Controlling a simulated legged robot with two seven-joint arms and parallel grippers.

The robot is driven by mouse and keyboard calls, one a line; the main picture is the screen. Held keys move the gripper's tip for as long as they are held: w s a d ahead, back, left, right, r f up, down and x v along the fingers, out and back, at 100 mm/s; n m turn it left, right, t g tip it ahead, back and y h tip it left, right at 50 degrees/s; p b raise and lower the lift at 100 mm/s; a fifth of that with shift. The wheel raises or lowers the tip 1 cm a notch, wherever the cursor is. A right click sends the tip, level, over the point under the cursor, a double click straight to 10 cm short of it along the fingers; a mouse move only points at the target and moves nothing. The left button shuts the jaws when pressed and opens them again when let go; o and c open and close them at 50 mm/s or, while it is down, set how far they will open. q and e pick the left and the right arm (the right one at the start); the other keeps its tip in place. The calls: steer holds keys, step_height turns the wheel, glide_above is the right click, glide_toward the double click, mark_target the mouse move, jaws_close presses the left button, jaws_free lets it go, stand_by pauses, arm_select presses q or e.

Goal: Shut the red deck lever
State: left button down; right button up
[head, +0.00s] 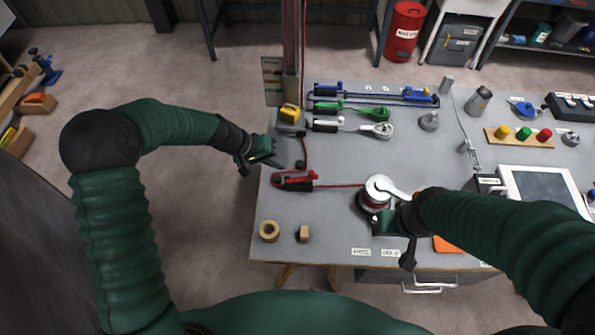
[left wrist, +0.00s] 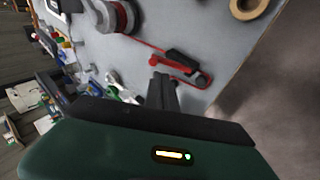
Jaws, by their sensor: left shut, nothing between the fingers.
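The red deck lever (head: 298,179) is on the left part of the grey bench, with a red handle along a dark body and a red line running right to a winch. It also shows in the left wrist view (left wrist: 183,70), just past my fingertips. I cannot tell whether its handle is fully down. My left gripper (head: 276,162) is shut and empty near the bench's left edge, a little beyond the lever in the head view and apart from it. My right gripper (head: 388,222) is at the winch (head: 378,193); its fingers are too hidden to read.
Green (head: 330,106) and white (head: 325,126) levers, blue fittings (head: 420,96) and a post (head: 290,85) stand behind the red lever. A tape roll (head: 269,230) and a small wooden block (head: 303,234) lie at the front left.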

arm_select(q)
steer(key=a+r+h, duration=0.1)
steer(key=a, duration=0.2)
steer(key=p, duration=0.1)
glide_toward(311, 176)
steer(key=shift+t+y, duration=0.3)
steer(key=p+x, duration=0.1)
steer(key=x, duration=0.4)
steer(key=d+p+x, duration=0.1)
steer(key=x, duration=0.1)
steer(key=shift+w+d+r+p, duration=0.1)
steer(key=shift+w+r+p, duration=0.1)
steer(key=shift+r+p, duration=0.1)
steer(key=shift+d+f+y, duration=0.25)
steer(key=shift+d+y, duration=0.05)
steer(key=shift+f+m+y+p, duration=0.35)
steer(key=shift+f+y, duration=0.35)
steer(key=shift+y, duration=0.4)
steer(key=shift+d+f+b, duration=0.3)
steer(key=shift+f+b, duration=0.45)
steer(key=shift+b, duration=0.2)
steer(key=shift+s+d+r+y, duration=0.15)
steer(key=shift+d+y, duration=0.15)
steer(key=shift+d, duration=0.25)
arm_select(e)
steer(key=shift+v, duration=1.1)
